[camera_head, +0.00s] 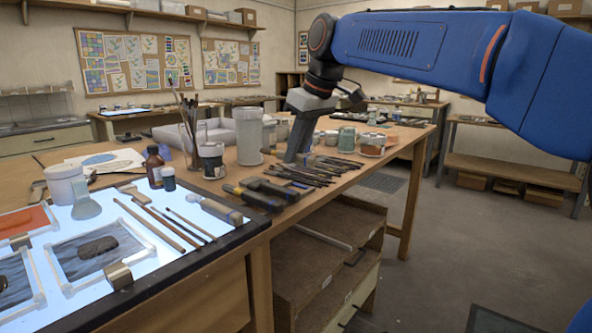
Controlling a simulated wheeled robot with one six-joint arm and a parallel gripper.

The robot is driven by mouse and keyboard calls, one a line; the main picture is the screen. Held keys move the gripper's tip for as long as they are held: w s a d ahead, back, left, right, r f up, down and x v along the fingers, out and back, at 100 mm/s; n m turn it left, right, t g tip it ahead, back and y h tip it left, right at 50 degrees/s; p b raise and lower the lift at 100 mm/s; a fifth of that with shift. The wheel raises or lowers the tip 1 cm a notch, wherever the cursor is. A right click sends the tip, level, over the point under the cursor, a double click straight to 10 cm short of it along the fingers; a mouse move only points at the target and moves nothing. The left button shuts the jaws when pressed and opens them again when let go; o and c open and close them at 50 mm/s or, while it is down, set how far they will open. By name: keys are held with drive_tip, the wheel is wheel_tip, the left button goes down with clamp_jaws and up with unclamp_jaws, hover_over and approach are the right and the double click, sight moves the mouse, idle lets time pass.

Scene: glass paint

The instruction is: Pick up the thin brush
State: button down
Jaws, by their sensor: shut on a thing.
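My gripper (292,157) points down over the middle of the long wooden table, at the far side of a row of dark, thin tools (318,172). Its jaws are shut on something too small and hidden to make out. Several thin brushes or sticks lie side by side on the lit panel (113,198) at the left, well apart from my gripper. The rightmost one there (190,224) looks the thinnest. I cannot tell which of these thin things is the thin brush.
A pale canister (249,137) and a dark-labelled jar (211,161) stand left of my gripper. Paint jars (373,145) stand to its right. Thick-handled tools (262,195) lie nearer. An open wooden shelf (325,255) is below the table edge.

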wheel_tip(320, 180, up, 22)
idle(0.4)
idle(2.2)
